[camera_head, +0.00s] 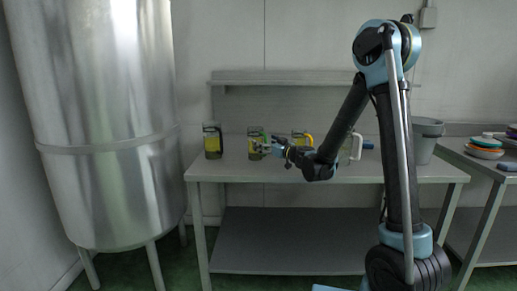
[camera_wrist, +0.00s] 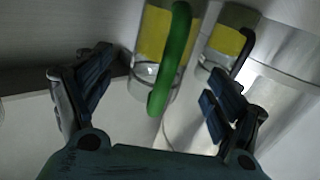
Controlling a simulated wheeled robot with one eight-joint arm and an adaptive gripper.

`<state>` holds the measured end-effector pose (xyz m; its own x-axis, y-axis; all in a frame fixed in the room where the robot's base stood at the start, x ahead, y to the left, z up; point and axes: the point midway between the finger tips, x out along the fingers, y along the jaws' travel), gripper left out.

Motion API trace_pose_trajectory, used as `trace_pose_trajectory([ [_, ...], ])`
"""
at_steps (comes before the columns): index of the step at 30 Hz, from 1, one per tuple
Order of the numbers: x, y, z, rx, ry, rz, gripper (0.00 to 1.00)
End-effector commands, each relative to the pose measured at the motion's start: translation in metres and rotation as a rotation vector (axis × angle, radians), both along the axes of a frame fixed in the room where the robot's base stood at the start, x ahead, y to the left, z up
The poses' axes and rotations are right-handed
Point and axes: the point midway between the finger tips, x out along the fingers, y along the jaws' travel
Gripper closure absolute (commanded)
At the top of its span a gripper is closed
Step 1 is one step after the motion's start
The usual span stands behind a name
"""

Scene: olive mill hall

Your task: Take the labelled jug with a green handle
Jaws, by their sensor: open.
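The jug with a green handle (camera_wrist: 144,78) is clear with a yellow label, and its green handle (camera_wrist: 174,60) faces my gripper in the wrist view. In the head view this jug (camera_head: 254,144) stands on the steel table, second from the left. My gripper (camera_head: 270,147) is close to it on its right side. In the wrist view my gripper (camera_wrist: 158,92) is open, with the jug and its handle showing ahead between the spread fingers. I cannot tell whether anything touches. The jug's top is cut off in the wrist view.
A dark-handled labelled jug (camera_head: 212,142) stands to the left, also in the wrist view (camera_wrist: 222,45). A yellow-handled jug (camera_head: 300,137) and a white-handled jug (camera_head: 355,147) stand to the right. A grey bucket (camera_head: 424,140) is at the table's right end. A steel tank (camera_head: 95,100) stands left.

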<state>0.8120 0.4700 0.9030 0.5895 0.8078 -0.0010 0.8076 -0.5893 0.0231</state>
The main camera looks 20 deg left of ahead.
Motion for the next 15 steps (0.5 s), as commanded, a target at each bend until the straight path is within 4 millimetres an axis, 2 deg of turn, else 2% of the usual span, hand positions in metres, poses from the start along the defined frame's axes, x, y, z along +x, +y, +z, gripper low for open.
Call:
trace_pose_trajectory([
  [11,0.014,0.019,0.0,0.0,0.0,0.0,0.15],
  [15,0.024,0.034,-0.001,0.0,0.0,0.001,0.15],
])
